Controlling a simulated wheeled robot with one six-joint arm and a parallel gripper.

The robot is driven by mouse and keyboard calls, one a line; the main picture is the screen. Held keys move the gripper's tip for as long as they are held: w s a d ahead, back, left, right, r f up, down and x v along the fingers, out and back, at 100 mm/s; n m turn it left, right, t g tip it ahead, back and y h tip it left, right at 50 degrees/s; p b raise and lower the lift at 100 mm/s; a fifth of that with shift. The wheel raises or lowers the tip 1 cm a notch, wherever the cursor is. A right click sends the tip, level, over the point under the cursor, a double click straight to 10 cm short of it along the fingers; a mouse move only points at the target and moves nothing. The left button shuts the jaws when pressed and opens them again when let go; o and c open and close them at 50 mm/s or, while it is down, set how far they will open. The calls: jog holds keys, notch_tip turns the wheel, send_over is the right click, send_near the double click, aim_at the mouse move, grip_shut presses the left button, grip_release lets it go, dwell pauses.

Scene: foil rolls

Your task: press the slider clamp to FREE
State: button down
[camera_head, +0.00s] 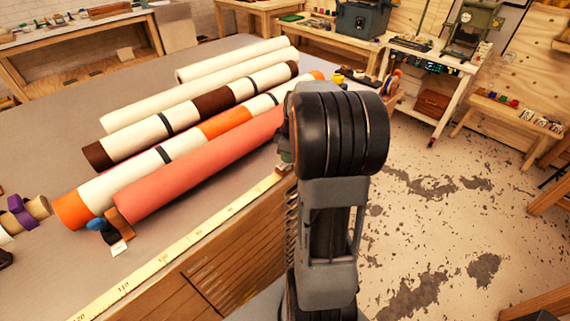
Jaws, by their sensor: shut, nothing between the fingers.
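I cannot make out a slider clamp or a FREE marking for certain. A small piece with a blue knob (97,224) and a pale tag sits at the near end of the salmon roll (200,165). A small dark object (285,158) shows at the table edge, partly behind my arm; I cannot tell what it is. My gripper is not visible; the arm hides that area.
Several long rolls lie side by side on the grey table (60,170), including a white-and-orange roll (100,190) and a white-and-brown one (185,115). A yellow measuring strip (185,240) runs along the table's front edge. Open floor (440,220) lies to the right.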

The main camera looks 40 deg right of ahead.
jog(key=shift+r+p, duration=2.05)
jog(key=shift+r, duration=1.15)
jog(key=shift+f+m, duration=0.1)
jog(key=shift+m, duration=0.7)
jog(key=s+a+r+m+t, duration=0.1)
jog(key=s+a+m, duration=0.1)
jog(key=a, duration=0.4)
jog(key=s+a+r+m+t, duration=0.1)
jog(key=s+a+r+m, duration=0.1)
jog(key=s+a, duration=0.3)
jog(key=s+a+r+m+t+h, duration=0.1)
jog(key=s+a, duration=0.3)
jog(key=a, duration=0.5)
jog(key=shift+r+m, duration=0.5)
jog(key=shift+r, duration=0.25)
jog(key=shift+d, duration=0.2)
